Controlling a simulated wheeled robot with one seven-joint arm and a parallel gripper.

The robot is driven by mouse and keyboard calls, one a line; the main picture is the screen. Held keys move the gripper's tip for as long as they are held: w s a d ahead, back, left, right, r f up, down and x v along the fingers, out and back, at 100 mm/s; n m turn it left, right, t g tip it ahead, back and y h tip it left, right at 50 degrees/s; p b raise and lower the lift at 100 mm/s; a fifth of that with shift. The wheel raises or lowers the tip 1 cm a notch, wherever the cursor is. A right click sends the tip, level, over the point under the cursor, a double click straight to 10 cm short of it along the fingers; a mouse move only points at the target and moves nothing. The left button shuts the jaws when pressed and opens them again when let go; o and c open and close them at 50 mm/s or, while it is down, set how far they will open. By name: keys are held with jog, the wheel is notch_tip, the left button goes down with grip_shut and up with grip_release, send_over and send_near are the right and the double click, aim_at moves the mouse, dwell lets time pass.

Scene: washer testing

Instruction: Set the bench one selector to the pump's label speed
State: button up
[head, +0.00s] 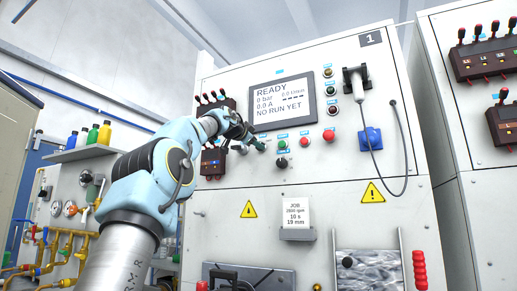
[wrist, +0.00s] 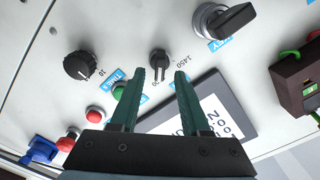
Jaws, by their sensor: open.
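The bench one panel (head: 350,150) carries a number 1 plate (head: 370,40). In the wrist view a small dark selector knob (wrist: 160,60) stands just beyond my fingertips, with a 1450 marking beside it; its exact setting is hard to tell. My gripper (wrist: 167,75) is open, its two teal fingers apart and nothing between them. In the head view my gripper (head: 257,144) is at the panel below the screen, and hides the selector there. A job card (head: 295,211) shows small print: an rpm figure, 10 s and 19 mm. I cannot identify the pump's label.
The screen (head: 282,101) reads READY and NO RUN YET. A timer knob (wrist: 79,65) and a large black rotary switch (wrist: 231,20) flank the selector. Green and red buttons (head: 329,135) are close by. A corded handle (head: 357,85) hangs at right.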

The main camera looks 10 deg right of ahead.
jog(key=b+v, duration=0.4)
jog(key=v, duration=0.4)
jog(key=shift+s+a+b, duration=0.15)
jog(key=shift+s+b, duration=0.1)
jog(key=shift+b, duration=0.1)
